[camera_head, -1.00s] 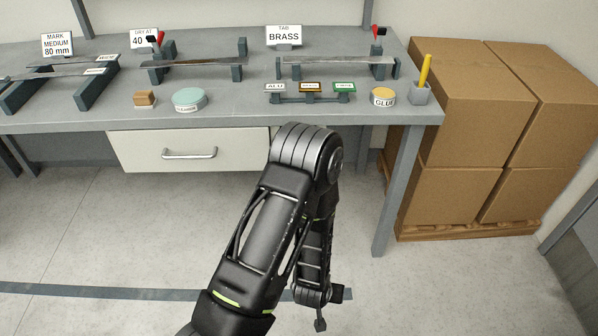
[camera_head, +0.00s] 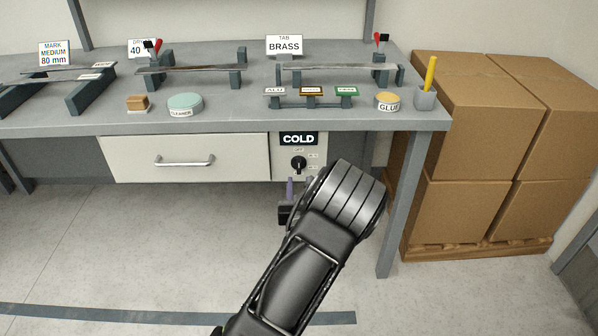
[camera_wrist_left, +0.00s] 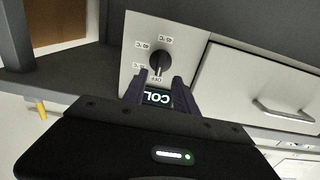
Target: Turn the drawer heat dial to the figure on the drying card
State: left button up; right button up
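The heat dial (camera_head: 298,165) is a black knob on a pale panel right of the drawer (camera_head: 185,160). A dark display (camera_head: 298,139) above it reads COLD. In the left wrist view the dial (camera_wrist_left: 160,62) appears turned to OFF, with small temperature labels around it. The drying card (camera_head: 138,48) shows 40, partly covered by a red and black part. My left gripper (camera_head: 289,188) is just below the dial in the head view. In the left wrist view its fingers (camera_wrist_left: 160,92) are apart and empty, pointing at the panel. My right gripper is not in view.
The bench top (camera_head: 230,118) overhangs the panel and holds fixtures, a cleaner tin (camera_head: 185,104), a glue tin (camera_head: 388,101) and label cards. The drawer handle (camera_head: 185,161) sticks out to the left. A bench leg (camera_head: 400,210) and stacked boxes (camera_head: 470,130) stand to the right.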

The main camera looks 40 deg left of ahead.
aim_at(299, 168)
pick_arm(q)
jog(key=x, duration=0.6)
jog(key=shift+w+a, duration=0.15)
jog(key=shift+w, duration=0.05)
grip_shut()
dwell(0.4)
